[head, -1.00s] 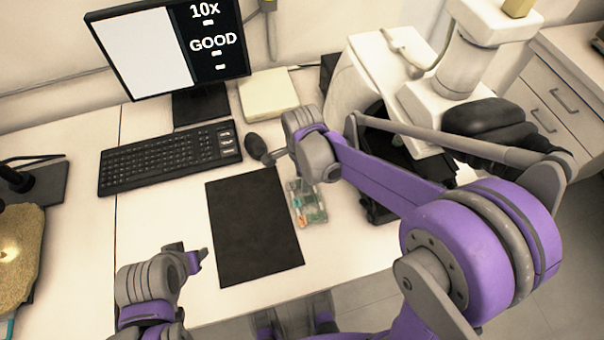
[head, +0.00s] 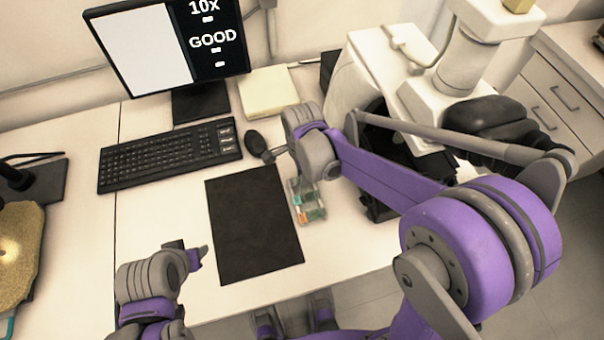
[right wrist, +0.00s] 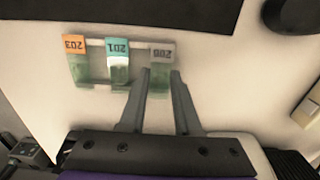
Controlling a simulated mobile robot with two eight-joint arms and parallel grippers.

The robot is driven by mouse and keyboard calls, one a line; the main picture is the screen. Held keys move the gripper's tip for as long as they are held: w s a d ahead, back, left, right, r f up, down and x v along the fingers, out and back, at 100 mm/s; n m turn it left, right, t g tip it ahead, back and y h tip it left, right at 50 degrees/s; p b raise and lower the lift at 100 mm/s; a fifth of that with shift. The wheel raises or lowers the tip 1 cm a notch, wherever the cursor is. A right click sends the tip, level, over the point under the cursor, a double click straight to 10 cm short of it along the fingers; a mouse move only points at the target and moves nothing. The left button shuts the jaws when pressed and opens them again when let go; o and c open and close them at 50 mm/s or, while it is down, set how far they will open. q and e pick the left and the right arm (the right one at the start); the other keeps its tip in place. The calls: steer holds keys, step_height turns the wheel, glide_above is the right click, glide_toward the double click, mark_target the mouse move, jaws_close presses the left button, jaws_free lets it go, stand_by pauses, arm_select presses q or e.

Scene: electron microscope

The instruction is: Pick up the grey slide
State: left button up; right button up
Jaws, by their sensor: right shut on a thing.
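The grey slide (right wrist: 160,60) has a grey label end and a greenish clear body. It stands at the right end of a slide rack (right wrist: 96,83) in the right wrist view. My right gripper (right wrist: 160,76) is shut on the grey slide, with a finger on each side of it. An orange slide (right wrist: 76,55) and a teal slide (right wrist: 117,58) stand to its left in the same rack. In the head view the slides (head: 308,203) show partly beside my right wrist, which hides the grey one. My left gripper (head: 190,254) is at the table's front edge, its jaw opening unclear.
A black mat (head: 252,225) lies left of the rack. A keyboard (head: 170,155), monitor (head: 150,50) and mouse (head: 256,143) are behind it. The large white microscope (head: 385,70) stands at the right. A tan stone-like object (head: 20,250) is at far left.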

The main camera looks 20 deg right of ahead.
steer(key=shift+r+p, duration=1.4)
steer(key=shift+r, duration=0.85)
